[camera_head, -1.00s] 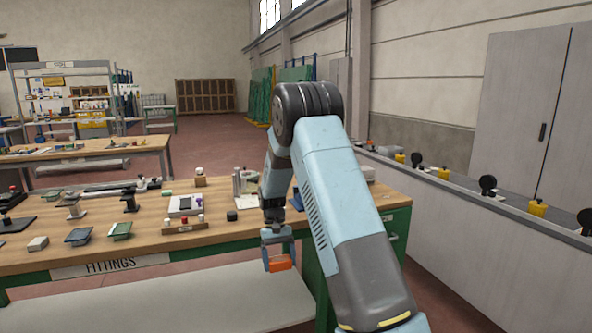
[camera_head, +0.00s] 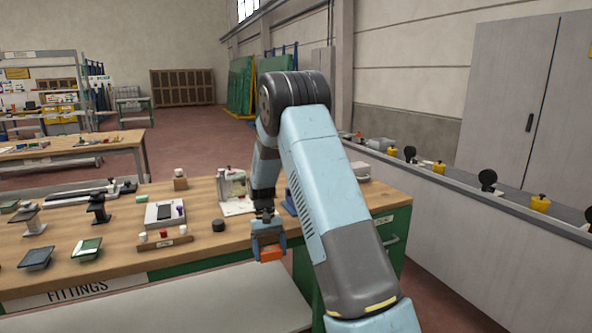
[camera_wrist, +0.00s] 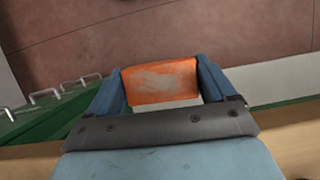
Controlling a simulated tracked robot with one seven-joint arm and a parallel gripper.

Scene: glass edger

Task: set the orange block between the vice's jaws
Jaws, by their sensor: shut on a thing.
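The orange block (camera_head: 270,254) is held between the blue fingers of my gripper (camera_head: 268,248), in front of the table's near edge in the head view. In the wrist view the block (camera_wrist: 160,81) sits between the two fingers of my gripper (camera_wrist: 161,88), with scuffed pale marks on its face and floor beyond it. A blue object (camera_head: 290,203) on the table, possibly the vice, is mostly hidden behind my arm. Its jaws cannot be made out.
A long grey rail unit (camera_head: 470,215) stands at right.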

